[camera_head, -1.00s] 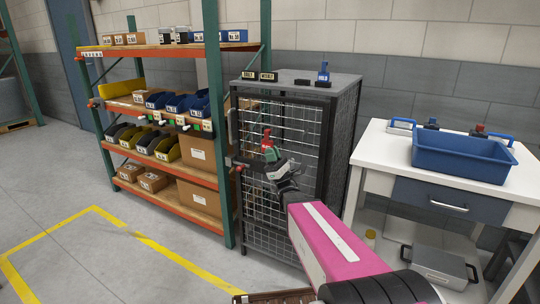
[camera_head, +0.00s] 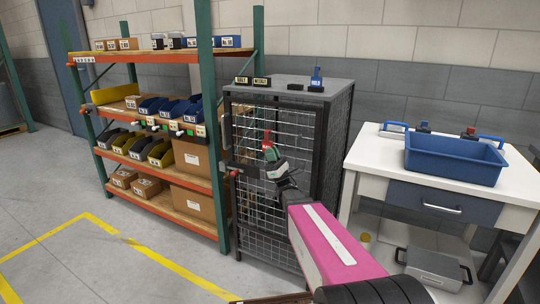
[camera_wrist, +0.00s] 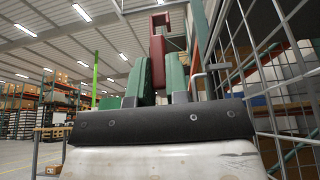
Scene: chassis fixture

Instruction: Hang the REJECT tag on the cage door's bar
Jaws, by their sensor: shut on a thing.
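The red REJECT tag (camera_head: 266,139) stands upright in my gripper (camera_head: 270,154); no lettering is readable. In the wrist view the tag (camera_wrist: 158,48) is between the two green fingers of my gripper (camera_wrist: 159,80), its squared loop pointing up. The cage door (camera_head: 262,207) is a wire mesh panel in a dark frame, behind the tag in the head view. In the wrist view the door's mesh (camera_wrist: 262,62) rises close on the right, with a grey bent bar (camera_wrist: 212,68) beside the fingers. The tag appears apart from that bar; the exact gap is unclear.
A shelf rack (camera_head: 165,150) with bins and boxes stands left of the cage. A blue HOLD tag (camera_head: 316,77) and small black signs (camera_head: 252,81) are on the cage top. A white table (camera_head: 375,157) with a blue tray (camera_head: 455,172) is right. Floor at left is open.

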